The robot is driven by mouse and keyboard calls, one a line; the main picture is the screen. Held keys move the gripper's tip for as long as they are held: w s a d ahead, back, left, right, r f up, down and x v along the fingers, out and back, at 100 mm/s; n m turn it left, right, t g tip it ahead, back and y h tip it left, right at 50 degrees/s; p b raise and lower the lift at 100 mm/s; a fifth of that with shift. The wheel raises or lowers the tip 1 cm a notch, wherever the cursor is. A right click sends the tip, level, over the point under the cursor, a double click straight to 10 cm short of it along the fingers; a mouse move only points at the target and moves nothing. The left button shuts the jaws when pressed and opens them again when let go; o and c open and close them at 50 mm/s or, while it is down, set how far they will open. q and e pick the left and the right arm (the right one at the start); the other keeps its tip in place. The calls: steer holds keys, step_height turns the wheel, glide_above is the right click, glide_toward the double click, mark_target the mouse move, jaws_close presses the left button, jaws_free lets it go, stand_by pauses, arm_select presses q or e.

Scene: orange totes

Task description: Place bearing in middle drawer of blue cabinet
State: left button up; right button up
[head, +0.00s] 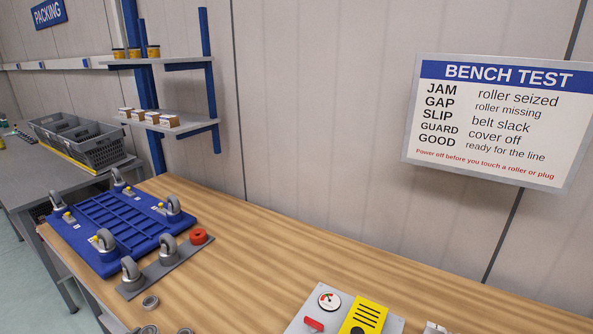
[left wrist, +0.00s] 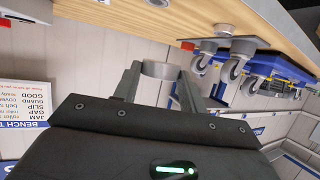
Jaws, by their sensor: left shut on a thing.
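My left gripper (left wrist: 160,74) shows in the left wrist view, its two fingers shut on a grey metal bearing (left wrist: 160,67). The bearing is a short ring held between the fingertips, close to the wooden bench edge in that picture; whether it touches the bench I cannot tell. In the head view, one loose grey ring like a bearing (head: 150,302) lies near the bench's front edge, and others are cut off at the bottom of the picture. My right gripper is in neither view. No blue cabinet or drawer shows in either view.
A blue dolly (head: 122,222) with upturned casters lies on the wooden bench (head: 270,240). A gauge panel (head: 310,322) stands at front. The bench middle is clear.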

arm_select(q)
steer(key=w+d+r+n+y, duration=0.1)
steer(key=w+d+r+n+y+b, duration=0.1)
steer(key=w+r, duration=0.1)
steer(key=shift+d+r+n+y, duration=0.3)
steer(key=shift+y, duration=0.1)
steer(key=w+d+r+b, duration=0.1)
steer(key=w+d+r, duration=0.1)
steer(key=d+r, duration=0.3)
steer(key=w+d+r+b, duration=0.1)
steer(key=w+d+r, duration=0.2)
steer(key=d+r, duration=0.3)
step_height(320, 180, up, 4)
steer(key=shift+w+d+r+b, duration=0.1)
steer(key=shift+w+d+b, duration=0.1)
steer(key=shift+b, duration=0.1)
